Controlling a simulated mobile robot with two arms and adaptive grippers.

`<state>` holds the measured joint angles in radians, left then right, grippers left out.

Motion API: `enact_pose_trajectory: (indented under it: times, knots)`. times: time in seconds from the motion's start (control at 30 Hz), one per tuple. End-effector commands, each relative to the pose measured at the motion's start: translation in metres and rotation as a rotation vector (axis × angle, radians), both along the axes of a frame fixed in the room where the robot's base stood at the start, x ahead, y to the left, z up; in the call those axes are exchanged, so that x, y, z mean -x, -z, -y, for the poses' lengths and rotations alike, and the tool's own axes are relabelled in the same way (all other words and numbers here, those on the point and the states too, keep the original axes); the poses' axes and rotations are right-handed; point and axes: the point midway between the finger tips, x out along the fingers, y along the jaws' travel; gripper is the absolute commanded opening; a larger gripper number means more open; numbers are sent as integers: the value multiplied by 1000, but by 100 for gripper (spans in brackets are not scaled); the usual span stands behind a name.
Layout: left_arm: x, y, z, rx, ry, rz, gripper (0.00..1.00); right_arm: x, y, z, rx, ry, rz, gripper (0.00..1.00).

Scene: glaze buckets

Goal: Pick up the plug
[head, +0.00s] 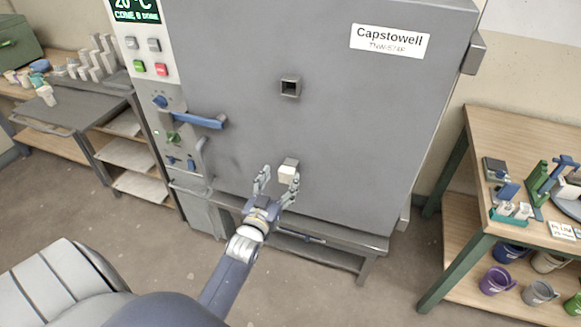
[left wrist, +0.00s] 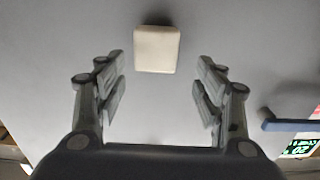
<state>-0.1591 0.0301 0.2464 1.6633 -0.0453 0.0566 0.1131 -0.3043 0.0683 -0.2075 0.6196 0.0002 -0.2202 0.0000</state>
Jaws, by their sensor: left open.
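The plug (head: 287,174) is a small cream block with a squared face, set low on the front of the grey kiln door. In the left wrist view the plug (left wrist: 157,49) shows ahead of the fingertips, centred between them. My left gripper (head: 276,182) is open, with its fingers pointing at the door and one on either side of the plug's line. In the left wrist view the left gripper (left wrist: 160,80) is empty, and no finger touches the plug. My right gripper is not in view.
The kiln (head: 290,40) has a square hole (head: 290,87) above the plug and a blue handle (head: 201,120) at left. A workbench (head: 500,135) with tools stands at right, buckets below it. A grey table (head: 75,100) is at left.

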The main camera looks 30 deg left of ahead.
Motion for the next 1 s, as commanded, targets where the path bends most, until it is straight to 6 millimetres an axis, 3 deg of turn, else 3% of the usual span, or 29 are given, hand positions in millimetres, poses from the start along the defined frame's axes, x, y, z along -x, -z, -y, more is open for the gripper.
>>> enact_pose_trajectory:
  times: [0.23,0.6,0.97,1.0]
  knots:
    - [-15,-1,-3,0,0,0,63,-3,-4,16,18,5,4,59]
    - [-57,-2,-8,0,1,-1,63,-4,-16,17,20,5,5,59]
    - [-63,-1,-9,-1,1,-1,63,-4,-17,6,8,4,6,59]
    - [-62,-1,-9,-1,1,-1,54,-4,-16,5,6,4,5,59]
